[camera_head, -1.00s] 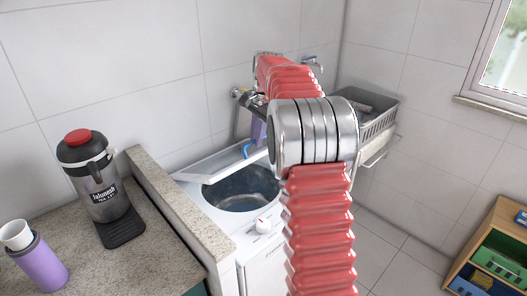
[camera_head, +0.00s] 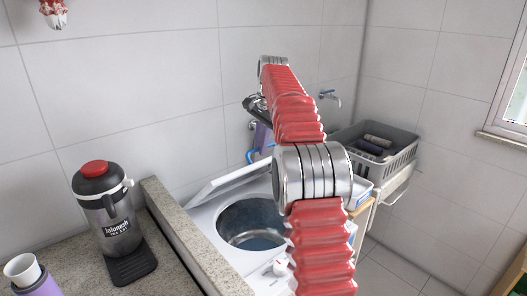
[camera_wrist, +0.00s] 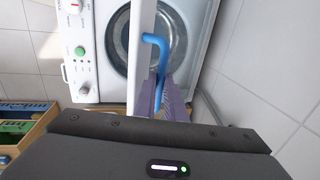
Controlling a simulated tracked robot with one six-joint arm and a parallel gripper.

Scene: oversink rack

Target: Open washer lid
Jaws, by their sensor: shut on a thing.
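The white washer (camera_head: 209,222) stands behind the counter's stone ledge, its round drum opening (camera_head: 250,222) uncovered. Its white lid (camera_head: 228,181) is raised at a slant along the back of the opening. In the wrist view the lid (camera_wrist: 136,75) shows nearly edge-on, with a bent blue handle (camera_wrist: 162,58) on it. My gripper (camera_wrist: 168,97), with purple fingers, is shut on the blue handle's lower part. In the head view my gripper (camera_head: 263,138) is partly hidden by my arm, at the lid's far right end.
A flask (camera_head: 107,215) and a cup (camera_head: 22,268) stand on the counter at left. A grey basket (camera_head: 390,150) sits beyond my arm at right. A stone ledge (camera_head: 180,228) borders the washer. Tiled walls close the back and right.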

